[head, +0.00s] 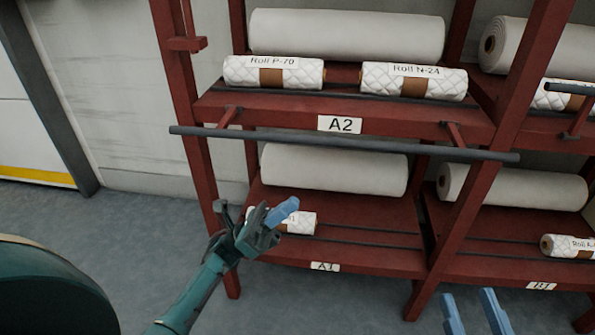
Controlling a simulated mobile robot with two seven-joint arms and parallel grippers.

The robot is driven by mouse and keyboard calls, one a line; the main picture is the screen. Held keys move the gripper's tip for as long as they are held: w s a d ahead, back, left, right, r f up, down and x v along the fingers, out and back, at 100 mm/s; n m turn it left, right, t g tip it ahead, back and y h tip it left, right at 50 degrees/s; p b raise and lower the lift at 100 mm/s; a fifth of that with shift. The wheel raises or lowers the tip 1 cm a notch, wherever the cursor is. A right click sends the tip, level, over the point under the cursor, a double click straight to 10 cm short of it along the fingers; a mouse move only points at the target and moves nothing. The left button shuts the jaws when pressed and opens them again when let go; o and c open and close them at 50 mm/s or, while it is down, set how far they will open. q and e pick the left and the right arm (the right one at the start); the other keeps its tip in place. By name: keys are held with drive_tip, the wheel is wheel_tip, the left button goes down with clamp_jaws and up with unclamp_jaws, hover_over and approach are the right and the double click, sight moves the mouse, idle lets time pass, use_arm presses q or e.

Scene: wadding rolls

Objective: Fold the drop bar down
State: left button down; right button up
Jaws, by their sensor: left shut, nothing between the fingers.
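The dark grey drop bar (340,143) runs across the front of the shelf marked A2, just below its label (339,124). Two short red brackets (228,117) join it to the shelf, one near each end. My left gripper (286,209) is below the bar and apart from it, in front of the lower shelf marked A1. Its blue fingers are closed together and hold nothing. It partly hides a small roll (301,222) on that shelf. My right gripper (470,312) shows only its two blue fingers at the bottom edge, spread apart and empty.
Roll P-70 (285,73) and Roll N-24 (413,81) lie on shelf A2 before a long white roll (345,34). Another long roll (335,169) lies on A1. Red uprights (187,100) flank the bay. Floor at left is clear.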

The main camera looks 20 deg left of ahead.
use_arm(q)
drive_tip(key=w+d+r, duration=0.3)
drive_tip(key=d+r, duration=0.2)
drive_tip(key=r, duration=0.5)
drive_tip(key=shift+w+d+r, duration=0.15)
drive_tip(key=shift+d+r, duration=0.1)
drive_tip(key=shift+d, duration=0.15)
use_arm(e)
drive_tip(key=shift+s+f, duration=0.15)
drive_tip(key=shift+f, duration=0.05)
